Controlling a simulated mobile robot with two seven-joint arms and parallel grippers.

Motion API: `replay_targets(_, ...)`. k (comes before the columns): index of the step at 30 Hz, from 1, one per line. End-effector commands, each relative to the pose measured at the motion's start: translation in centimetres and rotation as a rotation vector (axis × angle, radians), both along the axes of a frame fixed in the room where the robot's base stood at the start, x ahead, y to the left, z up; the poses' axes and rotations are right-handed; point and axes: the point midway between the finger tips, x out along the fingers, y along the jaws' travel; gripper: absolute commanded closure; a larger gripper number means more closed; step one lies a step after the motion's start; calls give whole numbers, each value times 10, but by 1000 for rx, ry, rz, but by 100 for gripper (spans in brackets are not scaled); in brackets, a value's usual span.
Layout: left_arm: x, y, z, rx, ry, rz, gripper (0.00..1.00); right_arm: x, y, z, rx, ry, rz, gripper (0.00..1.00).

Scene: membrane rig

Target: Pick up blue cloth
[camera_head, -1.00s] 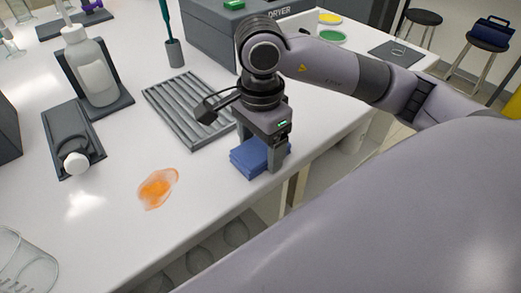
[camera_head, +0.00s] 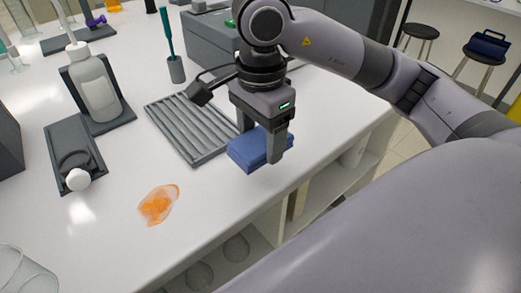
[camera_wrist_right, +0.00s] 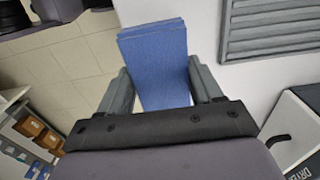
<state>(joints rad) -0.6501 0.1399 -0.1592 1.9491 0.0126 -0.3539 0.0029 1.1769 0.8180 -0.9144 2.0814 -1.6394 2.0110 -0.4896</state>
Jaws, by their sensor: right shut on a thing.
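The blue cloth (camera_head: 246,150) is a folded blue stack near the front edge of the white bench, right of the orange spill. My right gripper (camera_head: 262,150) is over it with fingers down, shut on the cloth. In the right wrist view the cloth (camera_wrist_right: 156,65) lies between the two fingers of the gripper (camera_wrist_right: 163,85) and sticks out beyond them. In the head view the cloth appears at or slightly above the bench top; I cannot tell if it touches. My left gripper is not in view.
An orange spill (camera_head: 158,205) lies on the bench (camera_head: 110,240). A grey ribbed rack (camera_head: 190,130) is just left of the cloth. A white bottle (camera_head: 95,88) and a glass beaker (camera_head: 22,272) stand at the left. The grey dryer (camera_head: 212,35) is behind my right arm.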

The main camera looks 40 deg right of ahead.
Motion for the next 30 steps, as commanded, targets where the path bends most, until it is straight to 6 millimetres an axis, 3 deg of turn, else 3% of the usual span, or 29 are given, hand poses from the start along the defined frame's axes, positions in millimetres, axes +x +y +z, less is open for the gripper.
replay_targets(1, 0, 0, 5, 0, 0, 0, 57, 1, 0, 16, -1, -7, -1, 65)
replay_targets(6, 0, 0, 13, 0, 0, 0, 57, 1, 0, 54, 0, -7, -2, 65)
replay_targets(15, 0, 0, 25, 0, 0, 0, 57, 1, 0, 109, -1, -5, -1, 65)
replay_targets(22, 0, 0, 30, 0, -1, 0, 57, 0, 0, 131, -1, -2, -1, 65)
replay_targets(30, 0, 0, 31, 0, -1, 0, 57, 0, 0, 136, 0, 0, 0, 65)
